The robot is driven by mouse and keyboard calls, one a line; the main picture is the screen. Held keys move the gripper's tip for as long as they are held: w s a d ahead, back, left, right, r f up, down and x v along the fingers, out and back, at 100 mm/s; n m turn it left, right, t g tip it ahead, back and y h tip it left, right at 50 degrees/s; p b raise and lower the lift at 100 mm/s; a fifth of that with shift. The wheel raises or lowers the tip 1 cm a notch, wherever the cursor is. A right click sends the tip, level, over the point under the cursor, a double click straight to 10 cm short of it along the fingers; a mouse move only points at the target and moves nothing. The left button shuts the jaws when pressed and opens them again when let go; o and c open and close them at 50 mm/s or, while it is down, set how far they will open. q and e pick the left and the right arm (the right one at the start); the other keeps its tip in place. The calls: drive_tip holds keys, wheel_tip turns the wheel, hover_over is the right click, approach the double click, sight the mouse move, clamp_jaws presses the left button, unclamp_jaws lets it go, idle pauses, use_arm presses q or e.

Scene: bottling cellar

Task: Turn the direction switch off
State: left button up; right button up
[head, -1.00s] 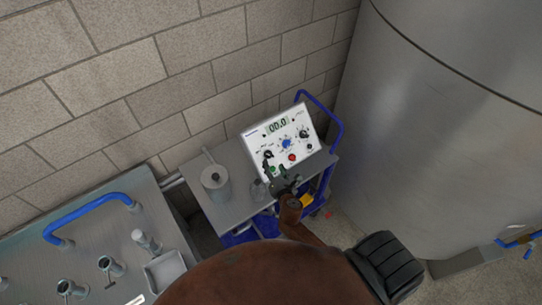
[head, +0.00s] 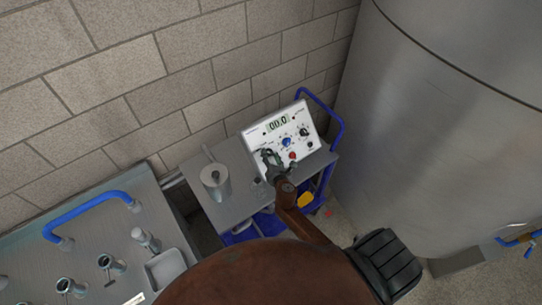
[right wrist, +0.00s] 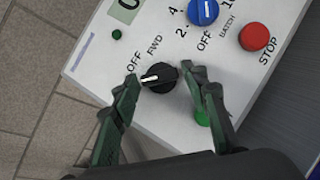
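The direction switch (right wrist: 160,77) is a black knob with a white pointer on the white control panel (head: 268,138). In the right wrist view its pointer aims left, a little below the OFF label and away from FWD. The label on that side, if any, is hidden by a finger. My right gripper (right wrist: 164,80) is open, with one finger on each side of the knob. Small gaps seem to show; I cannot tell whether either finger touches. In the head view my right gripper (head: 271,160) covers the panel's lower left corner and hides the switch. My left gripper is not in view.
The panel also has a blue knob (right wrist: 203,11), a red STOP button (right wrist: 254,37) and a green button (right wrist: 202,116) close by the right finger. A large steel tank (head: 440,130) stands right.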

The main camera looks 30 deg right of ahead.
drive_tip(key=c, duration=0.8)
drive_tip(key=shift+a+r+m+g+h+p, duration=0.1)
drive_tip(key=shift+r+m+g+h+p, duration=0.15)
drive_tip(key=shift+m+p, duration=0.65)
drive_tip(key=m+g+p, duration=0.1)
drive_tip(key=m+h+p, duration=0.1)
drive_tip(key=m+p, duration=0.1)
drive_tip(key=shift+w+a+r+m+g, duration=0.1)
drive_tip(key=shift+w+m+g, duration=0.05)
drive_tip(key=shift+m+g, duration=0.2)
drive_tip(key=m+g+p, duration=0.1)
drive_tip(key=m+p, duration=0.1)
drive_tip(key=m, duration=0.1)
drive_tip(key=shift+w+g+p, duration=0.1)
drive_tip(key=shift+g+p, duration=0.2)
drive_tip(key=shift+m+p, duration=0.3)
drive_tip(key=shift+m, duration=0.15)
drive_tip(key=shift+g, duration=0.4)
